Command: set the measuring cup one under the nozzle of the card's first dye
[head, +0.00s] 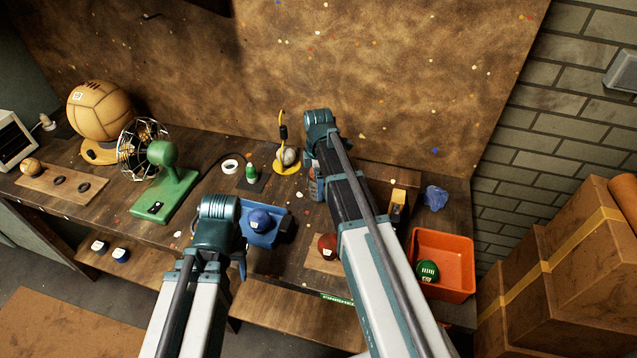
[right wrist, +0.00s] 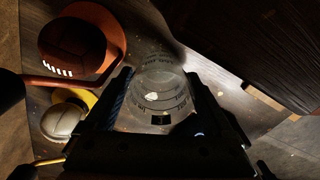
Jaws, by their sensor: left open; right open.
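A clear measuring cup (right wrist: 160,85) with printed marks stands between the fingers of my right gripper (right wrist: 158,98) in the right wrist view. The fingers are open on either side of it; I cannot tell whether they touch it. In the head view my right arm hides most of this spot near the back of the bench. My left gripper (head: 217,240) is open and in front of the blue tray (head: 262,238); its fingers are partly hidden. I cannot make out the dye card or pick out a nozzle for certain.
A cream ball (head: 287,157) sits on a yellow stand; it also shows in the right wrist view (right wrist: 62,120). A brown ball (right wrist: 72,45) is close by there. An orange bin (head: 455,262) holds a green ball. A green fan (head: 165,190) stands at left.

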